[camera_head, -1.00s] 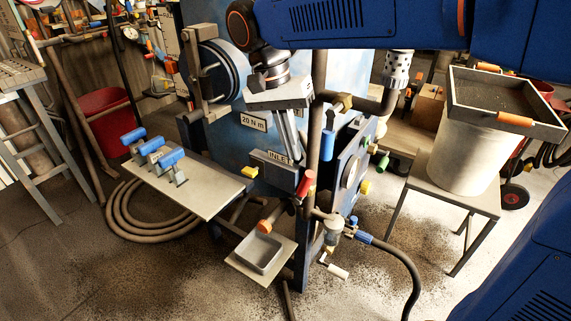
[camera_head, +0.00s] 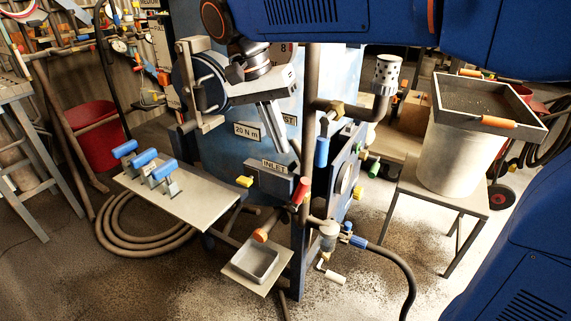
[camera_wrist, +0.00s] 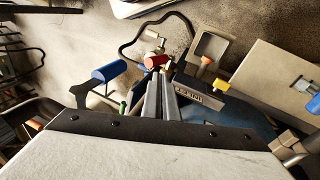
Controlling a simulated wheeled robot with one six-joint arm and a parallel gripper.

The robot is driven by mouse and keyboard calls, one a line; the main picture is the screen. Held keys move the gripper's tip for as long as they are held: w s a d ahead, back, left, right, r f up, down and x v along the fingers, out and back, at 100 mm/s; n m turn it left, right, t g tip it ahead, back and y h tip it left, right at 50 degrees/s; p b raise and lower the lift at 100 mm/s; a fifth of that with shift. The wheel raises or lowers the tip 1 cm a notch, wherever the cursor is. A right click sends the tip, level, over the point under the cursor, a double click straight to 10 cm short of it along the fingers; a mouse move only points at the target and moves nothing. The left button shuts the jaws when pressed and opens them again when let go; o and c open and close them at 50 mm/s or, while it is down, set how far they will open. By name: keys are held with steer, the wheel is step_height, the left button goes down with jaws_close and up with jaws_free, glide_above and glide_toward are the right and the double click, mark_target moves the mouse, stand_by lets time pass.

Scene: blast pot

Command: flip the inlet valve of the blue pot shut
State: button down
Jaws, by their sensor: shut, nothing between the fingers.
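The blue pot (camera_head: 225,150) stands in the middle of the head view. Its INLET plate (camera_head: 275,166) is low on the front. A red handle (camera_head: 302,190) stands tilted near the plate's right end, and a blue handle (camera_head: 321,152) hangs upright on piping above it. My gripper (camera_head: 283,150) is shut and empty, pointing down just above the INLET plate. In the wrist view the closed fingers (camera_wrist: 161,84) reach toward the red handle (camera_wrist: 156,61), with the blue handle (camera_wrist: 109,71) at left and the INLET plate (camera_wrist: 188,97) at right. Contact cannot be told.
A vertical pipe (camera_head: 308,100) stands right of my gripper. A yellow knob (camera_head: 244,181) is left of the plate. A shelf with blue-handled clamps (camera_head: 185,197) is at left; a small tray (camera_head: 255,263) is below. A stool (camera_head: 440,201) bears a bucket and sieve at right.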

steer(key=a+m+t+h, duration=0.1)
steer(key=a+t+h, duration=0.1)
steer(key=a, duration=0.5)
steer(key=shift+s+a+f+t+h, duration=0.15)
steer(key=shift+s+a+t+h, duration=0.15)
steer(key=shift+h, duration=0.2)
steer(key=shift+d, duration=0.15)
glide_toward(301, 194)
steer(key=w+f, duration=0.4)
steer(key=shift+s+d+f, duration=0.1)
steer(key=shift+s+d, duration=0.1)
steer(key=shift+d, duration=0.3)
steer(key=shift+s+d, duration=0.2)
steer(key=shift+d, duration=0.3)
